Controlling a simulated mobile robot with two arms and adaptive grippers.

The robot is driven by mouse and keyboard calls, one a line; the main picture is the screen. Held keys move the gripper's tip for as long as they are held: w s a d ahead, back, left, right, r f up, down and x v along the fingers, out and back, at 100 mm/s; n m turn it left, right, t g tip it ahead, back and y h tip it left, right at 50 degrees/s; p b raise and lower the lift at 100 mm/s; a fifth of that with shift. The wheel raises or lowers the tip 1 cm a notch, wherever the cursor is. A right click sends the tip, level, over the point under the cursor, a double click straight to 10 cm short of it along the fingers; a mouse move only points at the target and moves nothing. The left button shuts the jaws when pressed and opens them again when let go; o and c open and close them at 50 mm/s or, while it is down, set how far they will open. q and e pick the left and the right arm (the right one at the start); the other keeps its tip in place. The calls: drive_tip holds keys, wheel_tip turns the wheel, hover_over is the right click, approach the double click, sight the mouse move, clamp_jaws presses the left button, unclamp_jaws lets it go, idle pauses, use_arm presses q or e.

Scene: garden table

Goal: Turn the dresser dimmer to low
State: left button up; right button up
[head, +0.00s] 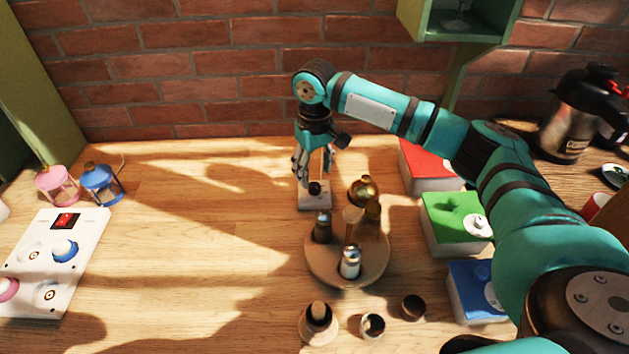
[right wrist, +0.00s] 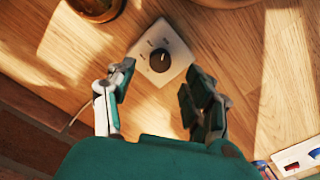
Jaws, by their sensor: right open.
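The dresser dimmer is a small pale square plate (head: 316,202) with a round black knob (head: 314,187), on the wooden tabletop near the brick wall. In the right wrist view the plate (right wrist: 174,45) and knob (right wrist: 159,61) are in clear sight. Small marks ring the knob, too small to read. My right gripper (head: 313,172) points down just above the dimmer. In the right wrist view its open fingers (right wrist: 158,80) stand either side of the knob, with a gap around it; nothing is held. My left gripper is not in view.
A round wooden stand (head: 348,272) with bottles is close in front of the dimmer. Red (head: 427,170), green (head: 447,222) and blue (head: 473,290) boxes stand right, under my arm. A white switch panel (head: 45,265) and two lanterns (head: 101,183) are left. The middle-left tabletop is clear.

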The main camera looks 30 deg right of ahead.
sight(315, 186)
drive_tip(key=shift+f, duration=2.25)
drive_tip(key=shift+r, duration=0.1)
clamp_jaws()
